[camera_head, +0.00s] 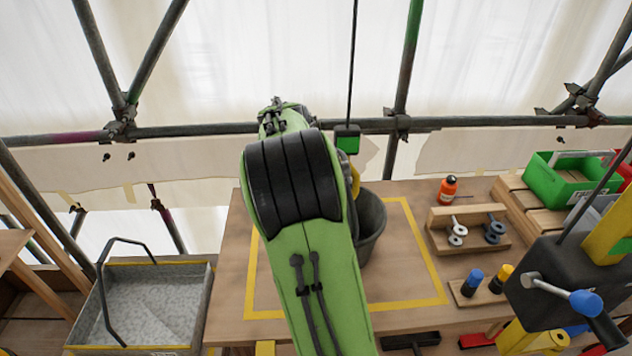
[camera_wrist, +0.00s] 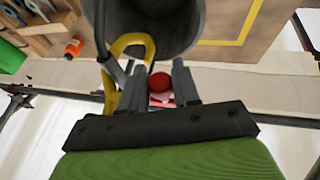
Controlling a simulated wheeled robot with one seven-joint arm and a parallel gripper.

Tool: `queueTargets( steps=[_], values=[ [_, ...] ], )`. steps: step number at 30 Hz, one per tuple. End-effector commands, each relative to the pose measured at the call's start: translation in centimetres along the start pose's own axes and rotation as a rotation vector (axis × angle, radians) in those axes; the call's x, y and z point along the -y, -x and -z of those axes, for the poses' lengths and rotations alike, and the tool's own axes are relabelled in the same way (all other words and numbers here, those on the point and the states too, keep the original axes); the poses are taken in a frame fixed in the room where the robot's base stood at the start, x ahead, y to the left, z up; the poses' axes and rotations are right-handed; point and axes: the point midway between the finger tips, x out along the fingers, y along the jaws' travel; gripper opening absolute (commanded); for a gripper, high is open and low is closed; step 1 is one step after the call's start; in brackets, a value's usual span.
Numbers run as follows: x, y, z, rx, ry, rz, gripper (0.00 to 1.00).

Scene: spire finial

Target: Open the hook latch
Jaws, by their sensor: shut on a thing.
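A yellow hook (camera_wrist: 133,46) shows in the wrist view beside a dark grey bucket (camera_wrist: 170,20). In the head view only a sliver of the hook (camera_head: 355,182) shows at the right edge of my arm. My gripper (camera_wrist: 158,82) has its two fingers on either side of a small red ball-shaped knob (camera_wrist: 160,82) and is shut on it. A pale pink and red part lies just behind the knob. How the latch meets the hook cannot be made out. My arm hides the gripper in the head view.
The bucket (camera_head: 371,228) stands on a wooden table (camera_head: 415,300) inside a yellow taped outline. A black cable (camera_head: 353,60) hangs down to a green and black block (camera_head: 347,139) above the hook. An orange bottle (camera_head: 447,190) and tool racks are at right. A grey trough (camera_head: 150,305) is at left.

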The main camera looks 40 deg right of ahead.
Motion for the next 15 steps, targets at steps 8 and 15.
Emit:
queueTargets(
  steps=[8, 15],
  values=[
    [-0.23, 0.33, 0.13, 0.001, -0.049, 0.112, 0.01],
    [-0.25, 0.47, 0.17, 0.003, -0.063, 0.148, 0.01]
  ],
)
